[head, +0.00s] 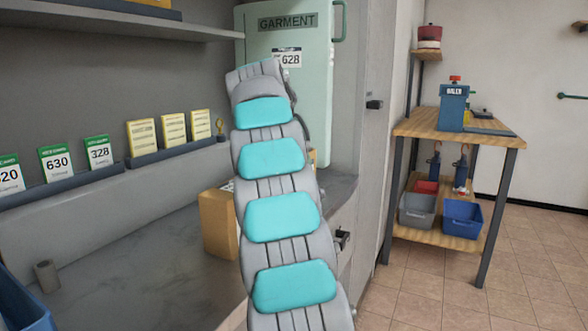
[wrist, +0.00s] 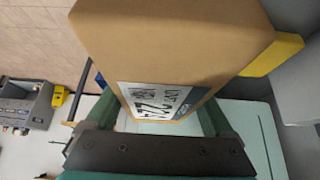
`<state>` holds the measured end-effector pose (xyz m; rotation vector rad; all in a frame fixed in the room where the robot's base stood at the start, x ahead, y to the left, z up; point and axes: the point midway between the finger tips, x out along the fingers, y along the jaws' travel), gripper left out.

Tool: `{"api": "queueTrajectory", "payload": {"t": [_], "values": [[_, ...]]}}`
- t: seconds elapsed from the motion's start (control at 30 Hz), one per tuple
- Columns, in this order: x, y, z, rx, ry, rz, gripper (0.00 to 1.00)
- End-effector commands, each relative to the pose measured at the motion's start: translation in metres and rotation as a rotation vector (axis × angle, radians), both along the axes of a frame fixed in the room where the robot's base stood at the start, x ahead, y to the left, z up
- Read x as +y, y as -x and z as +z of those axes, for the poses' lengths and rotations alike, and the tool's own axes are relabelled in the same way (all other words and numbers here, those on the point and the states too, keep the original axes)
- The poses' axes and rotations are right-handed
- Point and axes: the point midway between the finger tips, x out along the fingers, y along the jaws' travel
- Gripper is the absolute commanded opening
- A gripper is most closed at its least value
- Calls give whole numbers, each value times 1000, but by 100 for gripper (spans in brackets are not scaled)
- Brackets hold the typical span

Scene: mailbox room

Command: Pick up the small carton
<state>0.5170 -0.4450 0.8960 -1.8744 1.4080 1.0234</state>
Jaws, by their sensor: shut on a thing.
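In the wrist view a tan cardboard carton (wrist: 170,45) with a white printed label fills the upper middle. My gripper (wrist: 155,103) has its two green fingers on either side of the carton and is shut on it. In the head view my arm hides my gripper. A tan cardboard box (head: 217,226) shows beside my arm, over the grey counter, partly hidden by the arm. I cannot tell from the head view whether it is the held carton.
A pale green cabinet (head: 290,70) marked GARMENT stands behind the grey counter (head: 130,245). Numbered cards (head: 57,168) line the ledge at left. A blue bin edge (head: 22,300) is at lower left. A wooden workbench (head: 450,130) stands at right, with open tiled floor before it.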

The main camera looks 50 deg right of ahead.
Motion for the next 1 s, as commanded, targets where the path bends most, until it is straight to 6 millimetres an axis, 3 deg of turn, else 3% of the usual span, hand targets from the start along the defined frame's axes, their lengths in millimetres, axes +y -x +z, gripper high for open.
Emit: {"api": "queueTrajectory", "payload": {"t": [0.67,1.0], "values": [[0,0,30,-5,3,0,5],[-24,31,28,1,-2,-3,5]]}}
